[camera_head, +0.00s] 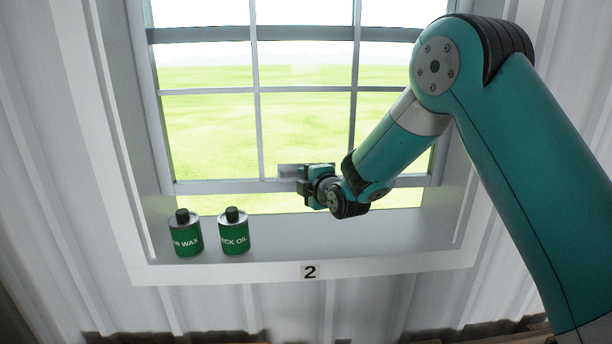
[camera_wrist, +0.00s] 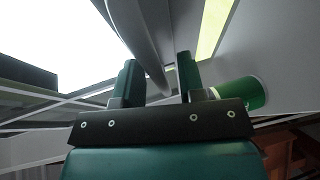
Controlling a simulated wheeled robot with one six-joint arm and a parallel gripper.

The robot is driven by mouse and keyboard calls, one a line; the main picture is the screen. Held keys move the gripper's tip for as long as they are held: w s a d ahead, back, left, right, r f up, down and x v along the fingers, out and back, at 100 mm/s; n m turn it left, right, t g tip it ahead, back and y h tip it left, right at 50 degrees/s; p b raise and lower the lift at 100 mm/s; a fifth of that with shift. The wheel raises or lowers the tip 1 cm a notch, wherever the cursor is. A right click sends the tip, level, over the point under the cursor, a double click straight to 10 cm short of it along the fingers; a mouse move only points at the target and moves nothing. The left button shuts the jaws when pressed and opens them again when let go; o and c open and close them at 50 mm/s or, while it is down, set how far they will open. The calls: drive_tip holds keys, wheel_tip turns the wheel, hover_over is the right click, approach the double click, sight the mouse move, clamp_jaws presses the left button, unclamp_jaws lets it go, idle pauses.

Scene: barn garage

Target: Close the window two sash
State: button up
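Window two's sash (camera_head: 225,187) is a grey-framed grid of panes, with a label "2" (camera_head: 310,272) on the sill front. Its bottom rail stands a little above the sill, and a strip of green field shows through the gap below. A pale handle (camera_head: 290,170) sits at the middle of the bottom rail. My gripper (camera_head: 303,180) is at this handle, in front of the rail. In the wrist view, the two fingers (camera_wrist: 158,80) are apart with a grey bar (camera_wrist: 148,45) running between them. I cannot tell whether either finger touches it.
Two green cans stand on the sill left of my gripper: a wax can (camera_head: 187,238) and an oil can (camera_head: 234,236). One green can (camera_wrist: 240,95) shows right of the fingers in the wrist view. The sill (camera_head: 350,225) is clear right of the cans.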

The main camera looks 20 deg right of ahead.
drive_tip(key=shift+c, duration=0.2)
clamp_jaws()
drive_tip(key=shift+f, duration=0.15)
